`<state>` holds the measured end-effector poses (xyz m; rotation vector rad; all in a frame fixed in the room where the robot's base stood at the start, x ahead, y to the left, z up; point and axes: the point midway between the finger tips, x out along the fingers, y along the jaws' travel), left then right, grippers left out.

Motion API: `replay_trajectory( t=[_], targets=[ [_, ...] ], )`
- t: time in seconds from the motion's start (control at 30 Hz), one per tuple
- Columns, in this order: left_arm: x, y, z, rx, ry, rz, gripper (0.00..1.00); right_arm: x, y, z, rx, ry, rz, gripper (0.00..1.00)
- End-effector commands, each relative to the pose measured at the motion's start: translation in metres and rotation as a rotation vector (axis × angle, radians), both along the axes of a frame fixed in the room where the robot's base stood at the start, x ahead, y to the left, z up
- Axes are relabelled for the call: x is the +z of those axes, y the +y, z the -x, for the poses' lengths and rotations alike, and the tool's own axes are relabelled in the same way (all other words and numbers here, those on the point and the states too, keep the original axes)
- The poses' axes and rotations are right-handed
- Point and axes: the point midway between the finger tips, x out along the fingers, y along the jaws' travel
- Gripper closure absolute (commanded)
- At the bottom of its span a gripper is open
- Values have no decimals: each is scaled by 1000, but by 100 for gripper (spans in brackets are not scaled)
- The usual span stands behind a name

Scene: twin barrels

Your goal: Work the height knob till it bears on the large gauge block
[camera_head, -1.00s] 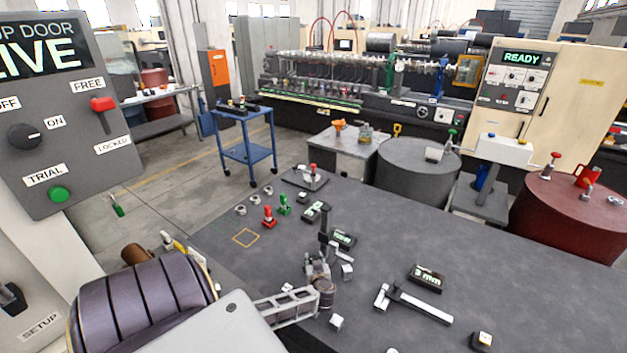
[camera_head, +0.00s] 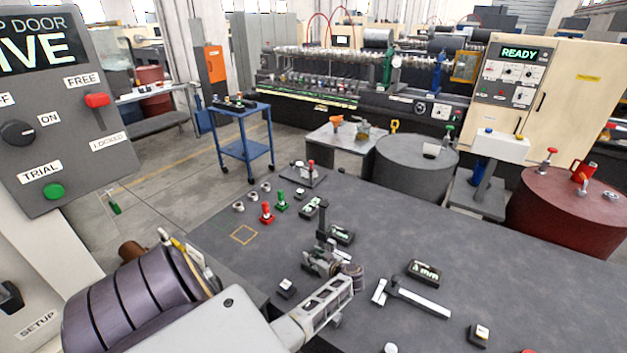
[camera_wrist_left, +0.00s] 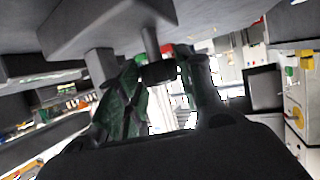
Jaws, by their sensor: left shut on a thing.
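A dark upright height gauge (camera_head: 322,220) stands on the grey bench. My left gripper (camera_head: 322,262) is at the foot of its post in the head view. In the left wrist view its two dark green fingers (camera_wrist_left: 160,85) are shut on a small dark knob (camera_wrist_left: 159,72). A short stem runs from the knob to a grey block (camera_wrist_left: 110,22). Small pale-topped blocks lie on the bench, one to the left of the gripper (camera_head: 286,288). I cannot tell which is the large gauge block, or whether anything touches it. My right gripper is not in view.
Red (camera_head: 267,213) and green (camera_head: 282,201) pieces stand at the back left near an orange square outline (camera_head: 244,235). The right half of the bench is mostly clear.

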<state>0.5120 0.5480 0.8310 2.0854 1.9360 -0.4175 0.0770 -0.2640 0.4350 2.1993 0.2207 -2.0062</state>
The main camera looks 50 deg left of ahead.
Motion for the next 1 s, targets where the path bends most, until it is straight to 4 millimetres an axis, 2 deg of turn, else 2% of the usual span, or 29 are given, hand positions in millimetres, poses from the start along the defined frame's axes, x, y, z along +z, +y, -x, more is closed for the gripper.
replay_trajectory(
  t=[0.5, 1.0],
  targets=[
    [-2, 0, -4, 215, -1, 2, 87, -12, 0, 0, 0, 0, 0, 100],
    [0, 0, -4, 270, -1, 1, 87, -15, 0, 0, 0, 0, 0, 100]
  ],
)
